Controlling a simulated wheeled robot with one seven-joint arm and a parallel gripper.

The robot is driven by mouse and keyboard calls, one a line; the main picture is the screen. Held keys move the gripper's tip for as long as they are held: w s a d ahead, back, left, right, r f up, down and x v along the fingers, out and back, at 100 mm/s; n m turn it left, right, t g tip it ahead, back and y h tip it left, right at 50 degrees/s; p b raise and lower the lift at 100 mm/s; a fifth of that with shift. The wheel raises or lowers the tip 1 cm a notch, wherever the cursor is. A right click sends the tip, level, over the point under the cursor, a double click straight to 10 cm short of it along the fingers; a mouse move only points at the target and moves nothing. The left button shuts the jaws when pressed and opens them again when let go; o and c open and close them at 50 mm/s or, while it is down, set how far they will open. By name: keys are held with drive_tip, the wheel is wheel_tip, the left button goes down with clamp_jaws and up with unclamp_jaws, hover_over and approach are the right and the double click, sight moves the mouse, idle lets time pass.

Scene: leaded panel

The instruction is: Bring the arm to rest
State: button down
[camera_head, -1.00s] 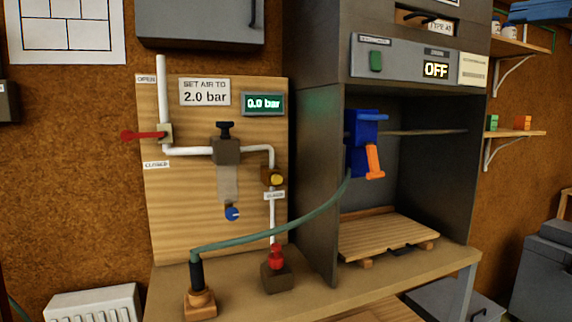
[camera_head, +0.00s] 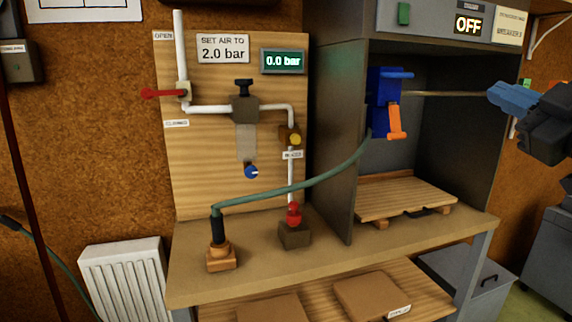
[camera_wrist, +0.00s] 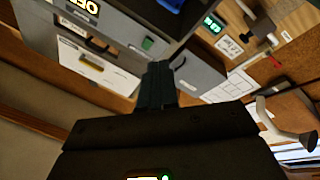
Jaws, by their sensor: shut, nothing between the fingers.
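My gripper (camera_head: 496,93) comes in from the right edge of the head view, in front of the right side of the grey cabinet. Its blue fingers point left and are closed together, with nothing held. In the wrist view my gripper (camera_wrist: 157,72) shows as dark fingers side by side. My arm behind it is mostly out of frame. Nothing appears to touch the fingers.
The cabinet (camera_head: 331,150) holds a blue tool (camera_head: 383,95) with an orange handle and a slatted board (camera_head: 400,197). Left of it, a wooden panel (camera_head: 190,190) carries pipes, a red lever (camera_head: 160,93) and a 0.0 bar display (camera_head: 283,61). A green hose (camera_head: 300,187) crosses the bench.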

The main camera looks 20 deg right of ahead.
drive_tip(key=s+a+f+m+g+h, duration=0.1)
drive_tip(key=s+a+f+m, duration=0.25)
drive_tip(key=f, duration=0.65)
drive_tip(key=s+a+f+m+g+h, duration=0.1)
drive_tip(key=s+a+f+m, duration=0.3)
drive_tip(key=f, duration=0.5)
drive_tip(key=s+a+f+m+g, duration=0.15)
drive_tip(key=a+f, duration=0.35)
drive_tip(key=f, duration=0.5)
drive_tip(key=s+a+f+g+y, duration=0.1)
drive_tip(key=s+a+f, duration=0.1)
drive_tip(key=s, duration=0.6)
drive_tip(key=s+a+f+y, duration=0.1)
drive_tip(key=s+a+f, duration=0.2)
drive_tip(key=s, duration=0.6)
drive_tip(key=s+a+f+g, duration=0.1)
drive_tip(key=s+a+f, duration=0.1)
drive_tip(key=s, duration=0.7)
drive_tip(key=shift+a+f+n+g+y, duration=0.15)
drive_tip(key=shift+a+n+g+y, duration=0.25)
drive_tip(key=shift+a, duration=0.15)
